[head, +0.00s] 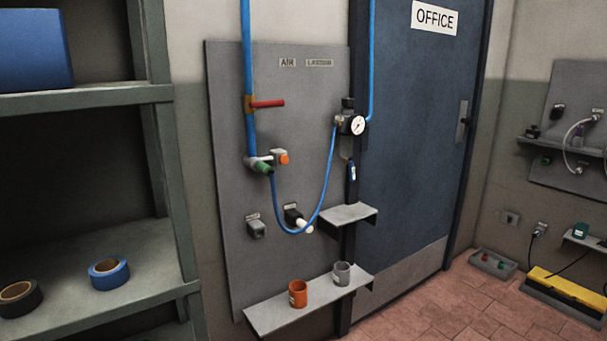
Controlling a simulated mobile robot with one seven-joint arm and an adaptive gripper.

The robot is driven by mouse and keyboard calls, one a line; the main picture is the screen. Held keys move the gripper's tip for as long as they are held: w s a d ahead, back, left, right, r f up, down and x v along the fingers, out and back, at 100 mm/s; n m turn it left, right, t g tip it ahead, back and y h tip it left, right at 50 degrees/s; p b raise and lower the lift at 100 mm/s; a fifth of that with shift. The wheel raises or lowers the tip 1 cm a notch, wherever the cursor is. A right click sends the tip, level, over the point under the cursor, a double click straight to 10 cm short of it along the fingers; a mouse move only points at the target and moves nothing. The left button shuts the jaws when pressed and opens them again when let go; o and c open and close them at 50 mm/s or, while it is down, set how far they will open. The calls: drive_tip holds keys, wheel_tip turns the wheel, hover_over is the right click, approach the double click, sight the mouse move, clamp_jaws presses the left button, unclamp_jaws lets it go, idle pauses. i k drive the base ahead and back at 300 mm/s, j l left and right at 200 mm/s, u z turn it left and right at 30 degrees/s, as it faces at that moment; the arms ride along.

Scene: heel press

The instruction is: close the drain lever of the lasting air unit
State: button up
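The air unit is a grey wall panel (225,200) left of the door, with a label reading AIR and a second label (319,63) that is hard to read. A red lever (268,103) on a brass valve (250,104) points sideways, across the vertical blue pipe (248,60). Lower on the pipe are a small pale fitting (260,160), a green coupling (265,168) and an orange knob (284,158). A black regulator with a round gauge (357,125) is at the panel's right edge. I cannot tell which part is the drain lever. My gripper is not in view.
A blue hose (322,190) loops below the regulator. An orange cup (298,293) and a grey cup (341,273) stand on the low shelf (265,320); a small shelf (348,215) juts out above. A rack (165,150) stands at left. The brick floor (440,305) at right is mostly clear.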

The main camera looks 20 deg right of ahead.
sight(352, 171)
drive_tip(key=i+l+z, duration=0.3)
drive_tip(key=i+l, duration=0.45)
drive_tip(key=l, duration=0.2)
drive_tip(key=i+l+z, duration=0.1)
drive_tip(key=l, duration=0.2)
